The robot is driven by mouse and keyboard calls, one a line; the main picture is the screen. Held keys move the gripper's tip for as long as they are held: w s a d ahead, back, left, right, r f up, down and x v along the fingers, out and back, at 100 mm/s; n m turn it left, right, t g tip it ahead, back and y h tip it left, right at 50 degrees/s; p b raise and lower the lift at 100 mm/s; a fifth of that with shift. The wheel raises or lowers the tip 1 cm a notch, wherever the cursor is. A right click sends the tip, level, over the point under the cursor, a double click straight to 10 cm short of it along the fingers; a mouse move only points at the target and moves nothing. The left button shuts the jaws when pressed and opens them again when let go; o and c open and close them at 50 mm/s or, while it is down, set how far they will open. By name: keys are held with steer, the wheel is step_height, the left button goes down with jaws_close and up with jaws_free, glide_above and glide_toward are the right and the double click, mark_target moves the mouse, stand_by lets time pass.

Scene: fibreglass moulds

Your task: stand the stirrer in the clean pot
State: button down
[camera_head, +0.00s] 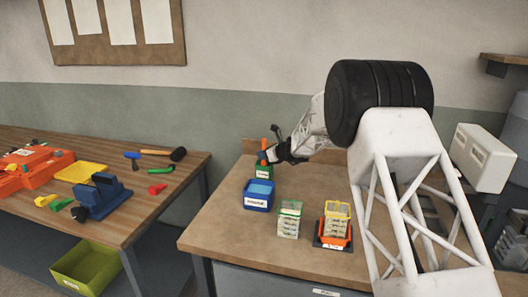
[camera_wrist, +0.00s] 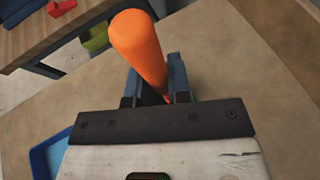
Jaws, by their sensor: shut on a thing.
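The stirrer is an orange stick (camera_head: 264,144), upright in the head view at the back of the workbench. In the wrist view its thick orange handle (camera_wrist: 138,45) rises between the fingers. My gripper (camera_head: 265,157) is shut on it, with a finger on each side. A small green container with a pale label (camera_head: 264,172) stands directly below the gripper and may be a pot. I cannot tell whether the stirrer's lower end is inside it or above it. No label is readable as marking the clean pot.
A blue bin (camera_head: 258,196) stands just in front of the green container. A green rack (camera_head: 289,220) and an orange and yellow rack (camera_head: 335,226) stand nearer. The left bench (camera_head: 127,216) holds tools and an orange case (camera_head: 40,166). The workbench's front left (camera_head: 218,235) is clear.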

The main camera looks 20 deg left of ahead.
steer(key=shift+f, duration=0.45)
steer(key=shift+f, duration=0.1)
steer(key=c, duration=1)
jaws_free()
steer(key=shift+v, duration=3.9)
